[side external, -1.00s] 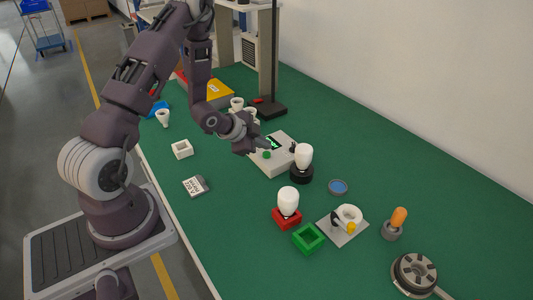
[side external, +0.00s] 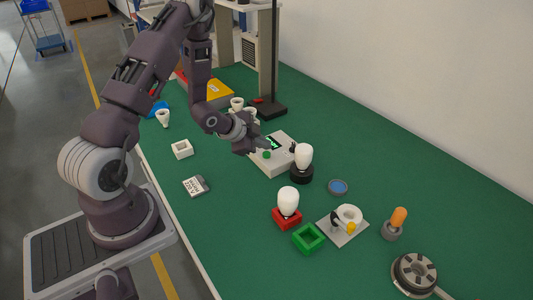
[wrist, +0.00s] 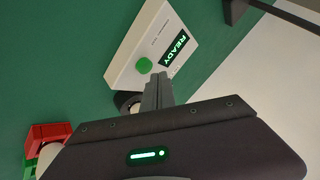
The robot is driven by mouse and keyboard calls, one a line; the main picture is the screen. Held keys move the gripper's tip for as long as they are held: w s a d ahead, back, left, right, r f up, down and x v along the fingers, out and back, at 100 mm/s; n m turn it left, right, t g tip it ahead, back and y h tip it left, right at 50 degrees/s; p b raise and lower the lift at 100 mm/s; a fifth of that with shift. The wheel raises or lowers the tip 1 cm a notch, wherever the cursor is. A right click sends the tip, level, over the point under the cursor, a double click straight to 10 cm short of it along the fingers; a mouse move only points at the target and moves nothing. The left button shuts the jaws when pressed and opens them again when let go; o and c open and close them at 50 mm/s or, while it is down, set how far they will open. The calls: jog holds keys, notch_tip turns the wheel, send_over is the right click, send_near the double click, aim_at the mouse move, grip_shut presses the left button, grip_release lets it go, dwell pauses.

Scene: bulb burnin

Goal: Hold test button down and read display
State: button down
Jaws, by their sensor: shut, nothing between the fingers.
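The tester box (side external: 270,160) is pale grey and sits on the green bench; it also shows in the wrist view (wrist: 125,65). Its green test button (side external: 267,155) is uncovered in the wrist view (wrist: 144,66). The lit display (wrist: 174,49) reads READY in the wrist view; in the side view the display (side external: 272,142) is too small to read. My gripper (side external: 266,147) is shut and empty. In the wrist view its fingertips (wrist: 158,77) are beside the button, and I cannot tell their height above the box.
A white bulb (side external: 304,155) stands in a black base right of the tester. Another bulb (side external: 288,199) stands in a red holder, with an empty green holder (side external: 308,238) nearby. A blue-topped disc (side external: 338,187) and a label card (side external: 195,186) lie on the bench.

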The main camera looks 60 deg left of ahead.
aim_at(264, 154)
jog(key=shift+f, duration=0.4)
jog(key=shift+f, duration=0.45)
dwell(1.9)
jog(key=shift+r, duration=0.85)
jog(key=shift+r, duration=0.1)
jog(key=shift+r, duration=2.4)
